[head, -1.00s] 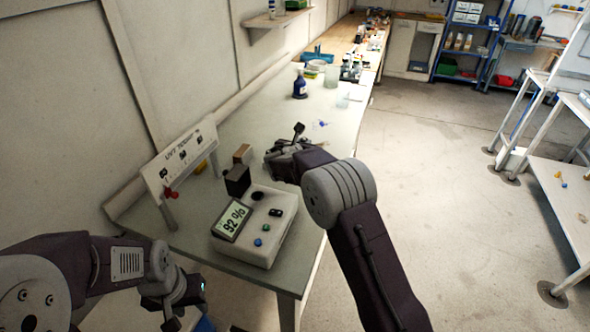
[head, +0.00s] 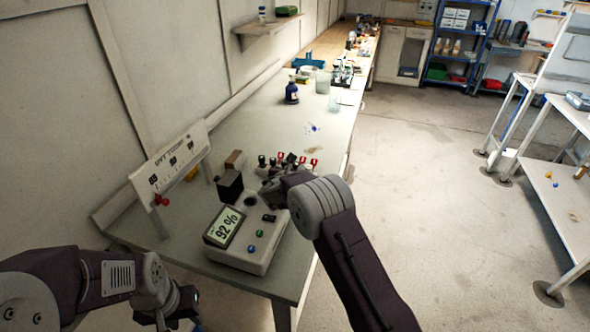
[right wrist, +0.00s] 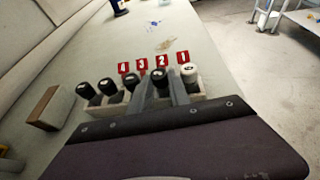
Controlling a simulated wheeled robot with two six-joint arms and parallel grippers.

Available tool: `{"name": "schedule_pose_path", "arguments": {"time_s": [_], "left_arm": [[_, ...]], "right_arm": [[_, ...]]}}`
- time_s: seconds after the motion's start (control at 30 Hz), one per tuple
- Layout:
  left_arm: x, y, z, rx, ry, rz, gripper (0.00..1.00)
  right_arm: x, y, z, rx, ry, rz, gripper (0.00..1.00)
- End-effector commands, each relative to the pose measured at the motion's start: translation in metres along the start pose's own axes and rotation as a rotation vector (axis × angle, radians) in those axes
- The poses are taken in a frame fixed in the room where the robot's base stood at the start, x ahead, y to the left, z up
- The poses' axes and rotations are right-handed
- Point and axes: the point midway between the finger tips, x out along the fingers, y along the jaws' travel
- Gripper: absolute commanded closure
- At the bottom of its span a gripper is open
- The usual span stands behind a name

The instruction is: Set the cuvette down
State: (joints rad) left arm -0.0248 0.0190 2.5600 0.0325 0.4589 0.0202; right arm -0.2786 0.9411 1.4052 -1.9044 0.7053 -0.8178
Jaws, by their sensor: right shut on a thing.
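A pale rack (right wrist: 105,103) with several black-capped cuvettes and red tags numbered 4, 3, 2, 1 stands on the bench in the right wrist view. My right gripper (right wrist: 160,88) is at the rack, its grey fingers shut on one black-capped cuvette (right wrist: 160,76) near the tag 2. The held cuvette's lower part is hidden, so I cannot tell whether it is seated. In the head view my right gripper (head: 277,171) hides much of the rack. My left gripper (head: 182,306) is at the lower left, away from the bench top; its jaws are unclear.
A white reactor box (head: 240,255) reading 92 % stands at the bench's near end, with a black block (head: 230,188) behind it. A wooden block (right wrist: 45,105) lies left of the rack. A white sign panel (head: 172,165) stands left. A blue bottle (head: 291,92) is farther back.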

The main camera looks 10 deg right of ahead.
Motion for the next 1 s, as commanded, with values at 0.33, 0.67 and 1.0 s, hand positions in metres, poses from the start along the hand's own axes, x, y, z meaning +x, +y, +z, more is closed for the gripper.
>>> {"name": "schedule_pose_path", "arguments": {"time_s": [0.33,0.67,1.0], "left_arm": [[0.000,0.000,0.000,0.000,0.000,0.000,0.61],[0.004,0.000,0.001,0.000,0.000,0.000,0.61],[0.012,0.000,0.001,0.000,0.000,0.000,0.61]], "right_arm": [[0.000,0.000,0.000,0.000,0.000,0.000,0.69],[-0.039,0.002,0.003,0.000,-0.001,0.005,0.69],[-0.111,0.001,0.003,-0.001,-0.001,0.004,0.69]]}}
